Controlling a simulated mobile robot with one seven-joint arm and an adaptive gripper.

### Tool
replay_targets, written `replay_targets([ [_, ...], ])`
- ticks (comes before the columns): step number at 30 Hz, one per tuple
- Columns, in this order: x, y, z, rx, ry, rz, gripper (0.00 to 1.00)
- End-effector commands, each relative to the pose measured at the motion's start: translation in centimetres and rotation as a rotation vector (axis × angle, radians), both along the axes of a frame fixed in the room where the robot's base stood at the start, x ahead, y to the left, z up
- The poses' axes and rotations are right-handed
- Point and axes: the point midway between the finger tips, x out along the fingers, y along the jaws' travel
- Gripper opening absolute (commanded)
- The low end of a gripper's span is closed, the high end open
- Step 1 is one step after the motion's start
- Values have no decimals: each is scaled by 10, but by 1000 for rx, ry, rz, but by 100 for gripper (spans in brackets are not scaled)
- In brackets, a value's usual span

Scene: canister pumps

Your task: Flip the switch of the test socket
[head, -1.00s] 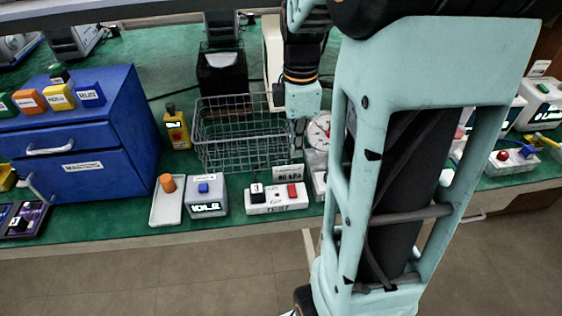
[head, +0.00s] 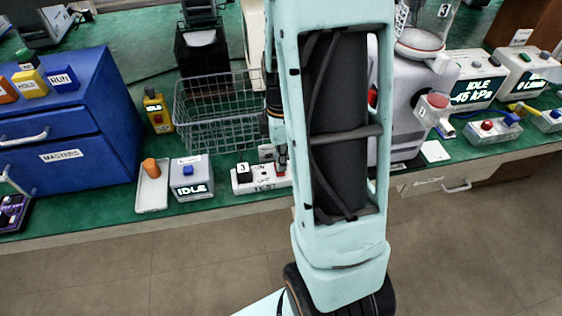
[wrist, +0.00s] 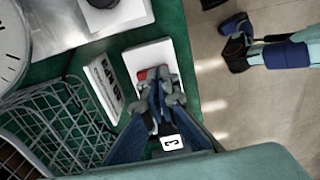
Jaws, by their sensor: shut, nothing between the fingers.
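The test socket (head: 262,187) is a white box at the front edge of the green bench, with a black plug (head: 244,173) marked 3 at its left end. In the wrist view the white socket body (wrist: 150,53) lies under the fingertips. Its red switch (wrist: 142,74) shows just beside the fingertips and is partly hidden by them. My gripper (wrist: 160,78) is shut and empty, close over the switch end; I cannot tell whether it touches. In the head view my gripper (head: 282,160) is at the socket's right end, partly behind my arm.
A wire basket (head: 215,115) stands behind the socket. A grey box reading IDLE (head: 191,180) and a tray with an orange knob (head: 151,190) stand to its left. A label stand (wrist: 103,88) is close beside the socket. Floor lies beyond the front edge.

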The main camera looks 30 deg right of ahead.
Motion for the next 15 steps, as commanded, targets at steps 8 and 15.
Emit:
replay_targets([
  [8,0,0,-2,0,0,0,0],
  [15,-2,1,-8,-8,-31,0,0],
])
